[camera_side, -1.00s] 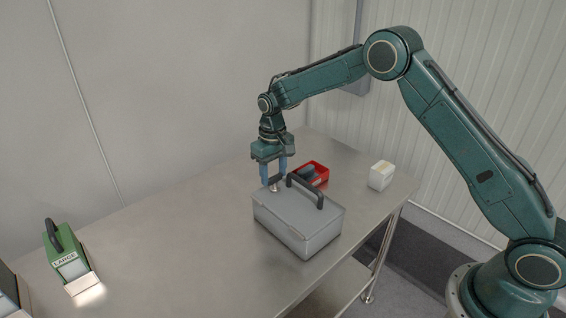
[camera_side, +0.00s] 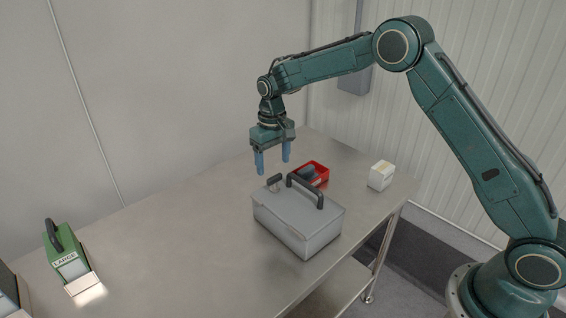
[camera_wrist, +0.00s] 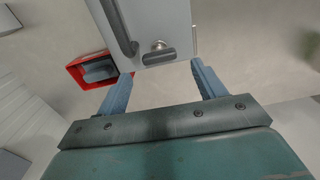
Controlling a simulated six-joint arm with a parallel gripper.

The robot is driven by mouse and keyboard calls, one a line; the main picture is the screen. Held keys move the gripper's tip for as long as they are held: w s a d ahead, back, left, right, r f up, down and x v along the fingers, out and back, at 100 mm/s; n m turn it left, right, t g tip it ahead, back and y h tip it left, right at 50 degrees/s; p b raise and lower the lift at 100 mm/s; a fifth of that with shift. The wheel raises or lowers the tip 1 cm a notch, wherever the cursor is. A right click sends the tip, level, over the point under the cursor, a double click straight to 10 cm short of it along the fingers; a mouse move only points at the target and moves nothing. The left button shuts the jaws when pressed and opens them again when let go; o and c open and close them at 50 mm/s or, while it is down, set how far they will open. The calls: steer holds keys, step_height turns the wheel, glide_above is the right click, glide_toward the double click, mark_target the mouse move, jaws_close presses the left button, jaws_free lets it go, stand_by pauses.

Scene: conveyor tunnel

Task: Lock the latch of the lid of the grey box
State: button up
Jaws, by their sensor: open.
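The grey box (camera_side: 290,222) stands on the table with its lid down flat. A dark arched handle (camera_side: 306,190) rises from the lid. The latch (camera_side: 274,183), a dark bar on a silver round base, sits near the lid's back edge beside the handle. In the wrist view the latch bar (camera_wrist: 159,57) lies roughly parallel to the near edge of the lid. My gripper (camera_side: 274,167) is open and empty just above the latch, fingers pointing down. In the wrist view its fingertips (camera_wrist: 161,72) are spread on either side of the latch bar, apart from it.
A red bin (camera_side: 313,172) with a dark grey item stands behind the box, and a white carton (camera_side: 381,175) to its right. A green case (camera_side: 66,252) labelled LARGE stands far left. The table (camera_side: 180,215) between case and box is clear.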

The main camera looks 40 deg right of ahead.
mark_target(276, 177)
step_height(276, 177, up, 10)
stand_by(0.5)
steer(key=s+d+r+t, duration=0.1)
steer(key=s+r, duration=0.6)
steer(key=s, duration=0.2)
steer(key=s+d+r+t, duration=0.1)
steer(key=s+r+t, duration=0.1)
steer(key=s+r, duration=0.6)
steer(key=s+f+t, duration=0.1)
steer(key=s+f, duration=0.2)
steer(key=s, duration=0.7)
steer(key=s+d+f+t, duration=0.1)
steer(key=s+f, duration=0.2)
steer(key=s, duration=0.8)
steer(key=shift+s+t, duration=0.3)
